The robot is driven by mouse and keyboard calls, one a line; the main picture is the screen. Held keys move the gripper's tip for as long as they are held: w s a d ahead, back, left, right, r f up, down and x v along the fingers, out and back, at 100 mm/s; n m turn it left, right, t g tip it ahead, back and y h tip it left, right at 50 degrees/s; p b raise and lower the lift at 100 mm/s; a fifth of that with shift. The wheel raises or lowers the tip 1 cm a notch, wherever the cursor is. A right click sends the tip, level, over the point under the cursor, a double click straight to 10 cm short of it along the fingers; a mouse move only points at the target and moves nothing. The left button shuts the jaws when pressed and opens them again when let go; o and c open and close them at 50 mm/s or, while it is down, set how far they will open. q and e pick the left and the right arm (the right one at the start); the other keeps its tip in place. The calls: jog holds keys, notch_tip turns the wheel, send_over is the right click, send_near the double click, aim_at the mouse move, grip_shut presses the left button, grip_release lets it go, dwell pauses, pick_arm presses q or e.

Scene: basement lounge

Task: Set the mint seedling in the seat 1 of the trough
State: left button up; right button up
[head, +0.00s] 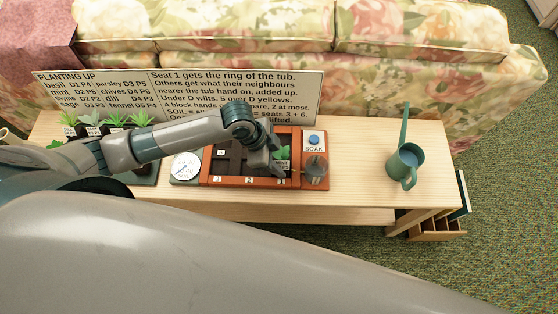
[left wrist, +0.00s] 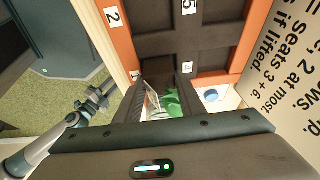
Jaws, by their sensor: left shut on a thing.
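The mint seedling (head: 283,153), a small green plant with a white label, is held by my left gripper (head: 270,158) over the right end of the trough (head: 236,182). The trough is a red-brown frame with dark seats, numbered 3, 2, 1 along its front. The seedling is in line with the seat 1 label. In the left wrist view the green leaves (left wrist: 173,103) show between the dark fingers (left wrist: 165,88), near labels 1 and 4. The fingers hide its base, so I cannot tell whether it touches the seat. My right gripper (left wrist: 93,103) shows small, apart from the trough.
A dial gauge (head: 186,167) stands left of the trough. A blue SOAK button (head: 314,140) and a clear round vessel (head: 315,170) are at its right. Several seedlings (head: 105,121) stand at the left, behind my arm. A lettered board (head: 180,95) stands behind; a green watering can (head: 405,165) stands right.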

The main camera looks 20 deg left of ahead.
dwell(0.3)
pick_arm(q)
jog(key=o, duration=1.1)
jog(key=shift+f, duration=0.1)
jog(key=v, duration=1.2)
